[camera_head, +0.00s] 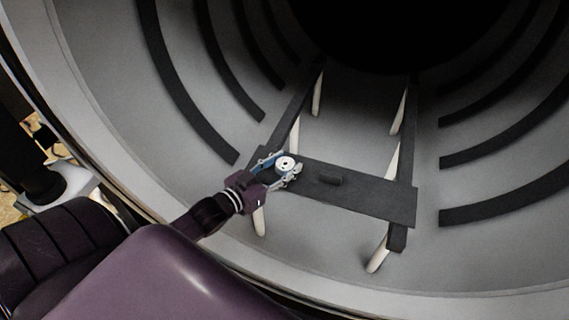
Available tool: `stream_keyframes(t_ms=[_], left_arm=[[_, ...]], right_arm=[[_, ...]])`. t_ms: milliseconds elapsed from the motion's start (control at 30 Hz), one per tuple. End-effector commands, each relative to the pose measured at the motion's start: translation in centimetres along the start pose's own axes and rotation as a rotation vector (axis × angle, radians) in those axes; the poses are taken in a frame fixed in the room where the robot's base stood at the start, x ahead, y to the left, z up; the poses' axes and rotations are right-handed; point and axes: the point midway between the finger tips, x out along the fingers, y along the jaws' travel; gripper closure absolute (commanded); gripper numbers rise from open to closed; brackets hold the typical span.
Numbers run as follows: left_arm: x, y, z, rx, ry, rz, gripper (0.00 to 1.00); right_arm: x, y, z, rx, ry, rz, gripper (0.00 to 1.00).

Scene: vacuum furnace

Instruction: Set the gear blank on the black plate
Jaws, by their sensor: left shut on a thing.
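The gear blank (285,163) is a small round whitish disc with a dark centre hole. My left gripper (288,167) is shut around it, a finger on each side. The black plate (378,198) is a flat dark rectangle lying across two dark rails inside the furnace. The gripper and gear blank are over the plate's left end. I cannot tell whether the gear blank touches the plate. My right gripper is not in view.
The furnace's round grey wall surrounds the plate, with curved dark strips (500,143) on both sides. The rails (396,237) stand on pale legs (377,254). The plate's right part is clear. The far interior is black.

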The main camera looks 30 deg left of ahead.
Motion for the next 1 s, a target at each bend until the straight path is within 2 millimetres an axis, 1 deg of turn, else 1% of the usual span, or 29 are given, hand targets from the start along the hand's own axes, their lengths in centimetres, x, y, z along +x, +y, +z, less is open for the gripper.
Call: stream_keyframes(t_ms=[33,167,467,567,667,1000], left_arm=[[0.0,0.0,0.1,-0.001,0.0,0.0,0.56],[0.0,0.0,0.1,-0.001,-0.001,0.0,0.42],[0.0,0.0,-0.1,-0.001,-0.001,0.0,0.42],[-0.6,0.0,0.0,-0.001,-0.002,0.0,0.42],[-1.8,0.0,0.2,-0.002,-0.004,0.0,0.42],[-7.9,0.0,0.2,-0.002,-0.005,0.0,0.42]], right_arm=[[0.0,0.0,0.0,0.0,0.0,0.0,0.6],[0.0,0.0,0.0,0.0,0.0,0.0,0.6],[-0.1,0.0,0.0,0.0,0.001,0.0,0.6],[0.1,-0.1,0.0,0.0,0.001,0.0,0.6],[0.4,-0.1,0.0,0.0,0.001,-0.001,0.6],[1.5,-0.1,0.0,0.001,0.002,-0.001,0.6]])
